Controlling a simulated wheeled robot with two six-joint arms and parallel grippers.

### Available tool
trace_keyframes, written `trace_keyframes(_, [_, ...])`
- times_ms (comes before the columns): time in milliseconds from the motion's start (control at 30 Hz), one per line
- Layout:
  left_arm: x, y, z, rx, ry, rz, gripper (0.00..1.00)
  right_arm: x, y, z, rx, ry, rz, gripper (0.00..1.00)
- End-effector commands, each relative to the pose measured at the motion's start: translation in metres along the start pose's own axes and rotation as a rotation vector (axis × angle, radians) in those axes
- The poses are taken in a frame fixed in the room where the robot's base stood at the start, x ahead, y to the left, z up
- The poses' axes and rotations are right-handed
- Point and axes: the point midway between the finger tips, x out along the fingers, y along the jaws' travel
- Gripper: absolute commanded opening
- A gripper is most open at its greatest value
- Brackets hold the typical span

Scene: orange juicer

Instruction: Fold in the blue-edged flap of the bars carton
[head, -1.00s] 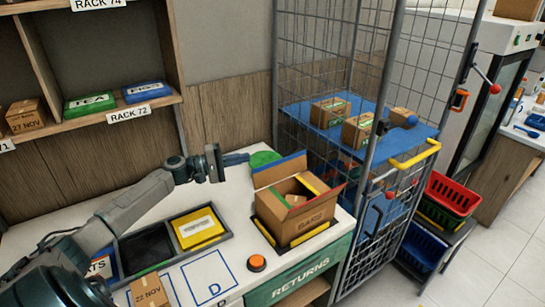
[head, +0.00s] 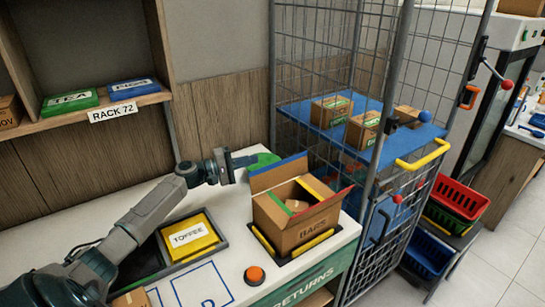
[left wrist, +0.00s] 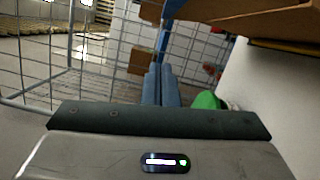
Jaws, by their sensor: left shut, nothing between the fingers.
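The open bars carton (head: 295,228) sits on the counter in a black and yellow frame. Its blue-edged flap (head: 279,176) stands up at the carton's back side. A red-edged flap (head: 335,197) sticks out at the right; green and yellow edges show at the opening. My left gripper (head: 250,160) is shut and empty, just left of and behind the blue-edged flap. Whether it touches the flap cannot be told. In the left wrist view its blue fingers (left wrist: 160,85) lie together, and cardboard (left wrist: 240,18) shows at the upper right. My right gripper is not in view.
A green round object (head: 264,160) lies behind the fingers. A wire cage trolley (head: 370,90) with boxes on a blue shelf stands close behind and right. A yellow toffee box (head: 190,236) and an orange button (head: 254,275) are nearer on the counter.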

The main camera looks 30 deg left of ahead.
Motion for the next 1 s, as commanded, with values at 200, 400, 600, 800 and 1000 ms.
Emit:
trace_keyframes(200, [0.043,0.007,0.002,-0.005,-0.001,0.006,0.00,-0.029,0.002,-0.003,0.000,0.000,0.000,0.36])
trace_keyframes(400, [0.060,0.005,0.018,-0.002,-0.002,-0.002,0.00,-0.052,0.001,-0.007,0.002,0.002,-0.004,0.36])
trace_keyframes(600, [0.064,0.003,0.034,-0.001,-0.001,-0.001,0.00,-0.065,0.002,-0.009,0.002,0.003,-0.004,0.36])
trace_keyframes(800, [0.065,0.000,0.039,0.000,0.000,-0.001,0.00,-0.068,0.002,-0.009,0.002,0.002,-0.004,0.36])
trace_keyframes(1000, [0.065,0.000,0.039,0.000,0.000,0.000,0.00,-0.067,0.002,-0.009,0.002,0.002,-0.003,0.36])
